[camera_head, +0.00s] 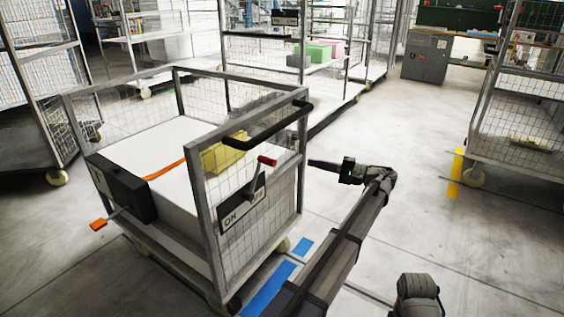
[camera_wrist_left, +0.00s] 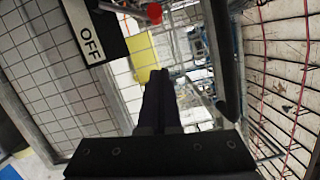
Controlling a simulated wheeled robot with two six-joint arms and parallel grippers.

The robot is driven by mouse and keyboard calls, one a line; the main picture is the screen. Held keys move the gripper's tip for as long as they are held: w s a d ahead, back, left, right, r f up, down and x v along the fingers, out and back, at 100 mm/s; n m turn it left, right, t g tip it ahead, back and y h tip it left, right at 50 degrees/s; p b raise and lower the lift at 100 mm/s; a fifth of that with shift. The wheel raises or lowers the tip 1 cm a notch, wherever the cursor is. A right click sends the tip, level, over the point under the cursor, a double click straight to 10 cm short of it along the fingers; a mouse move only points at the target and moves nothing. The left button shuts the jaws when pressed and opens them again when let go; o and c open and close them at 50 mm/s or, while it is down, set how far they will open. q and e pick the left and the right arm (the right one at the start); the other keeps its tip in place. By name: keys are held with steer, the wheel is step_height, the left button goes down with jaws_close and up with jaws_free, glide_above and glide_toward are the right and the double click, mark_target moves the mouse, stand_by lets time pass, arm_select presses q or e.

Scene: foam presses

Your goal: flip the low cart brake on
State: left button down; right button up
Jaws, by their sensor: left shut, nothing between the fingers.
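The low mesh cart (camera_head: 200,235) stands at left centre with a plate marked ON and OFF (camera_head: 243,205) on its near end. The brake lever has a red knob (camera_head: 267,160) and leans up to the right, toward the OFF side. My left gripper (camera_head: 314,163) is shut and empty, just right of the cart's corner post, apart from the knob. In the left wrist view its dark fingers (camera_wrist_left: 160,85) are together, the red knob (camera_wrist_left: 154,12) is at the top edge and the OFF label (camera_wrist_left: 88,38) at upper left. My right gripper is out of view.
A black push handle (camera_head: 268,130) juts out above the lever. The cart holds a white block (camera_head: 150,150) and a yellow piece (camera_head: 224,153). A black box (camera_head: 120,187) with an orange-tipped bar is at its left. Open floor (camera_head: 400,150) lies to the right.

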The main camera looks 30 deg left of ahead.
arm_select(q)
steer(key=s+a+r+p, duration=0.1)
steer(key=s+a, duration=0.4)
steer(key=a, duration=0.5)
steer(key=shift+s, duration=0.3)
steer(key=shift+a+r, duration=0.1)
steer(key=shift+a, duration=0.05)
